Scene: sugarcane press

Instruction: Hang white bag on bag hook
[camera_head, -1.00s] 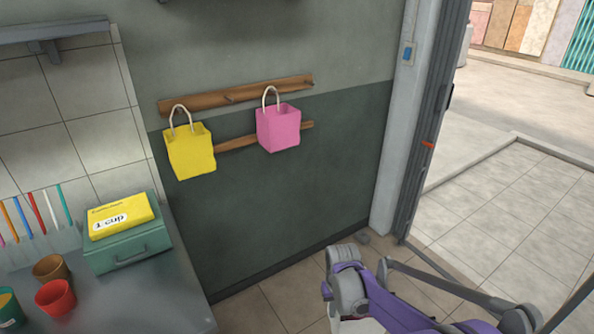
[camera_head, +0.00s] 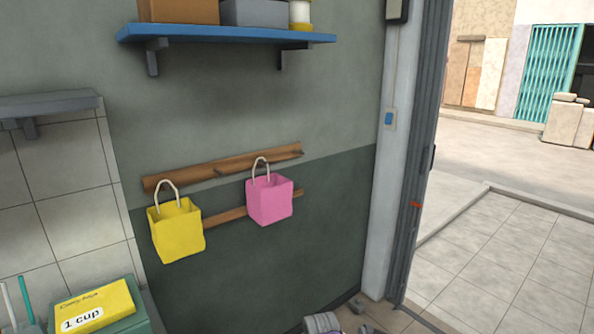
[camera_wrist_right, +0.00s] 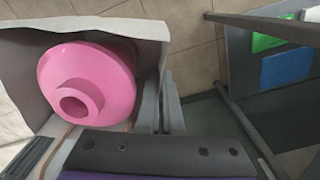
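The white bag (camera_wrist_right: 110,30) is large and close in the right wrist view, its open top towards the camera. A pink round object with a hollow neck (camera_wrist_right: 85,85) sits inside it. My right gripper (camera_wrist_right: 170,105) is beside the bag's edge and appears shut on it; the grip itself is partly hidden. In the head view a wooden hook rail (camera_head: 190,173) is on the wall. A yellow bag (camera_head: 176,232) and a pink bag (camera_head: 269,201) hang there. A bare bag hook (camera_head: 300,152) shows at the rail's right end. My left gripper is out of view.
A blue shelf (camera_head: 225,36) with boxes is above the rail. A yellow "1 cup" box (camera_head: 95,305) sits at lower left. A door frame (camera_head: 388,170) stands right of the rail. A table with green and blue items (camera_wrist_right: 285,68) shows in the right wrist view.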

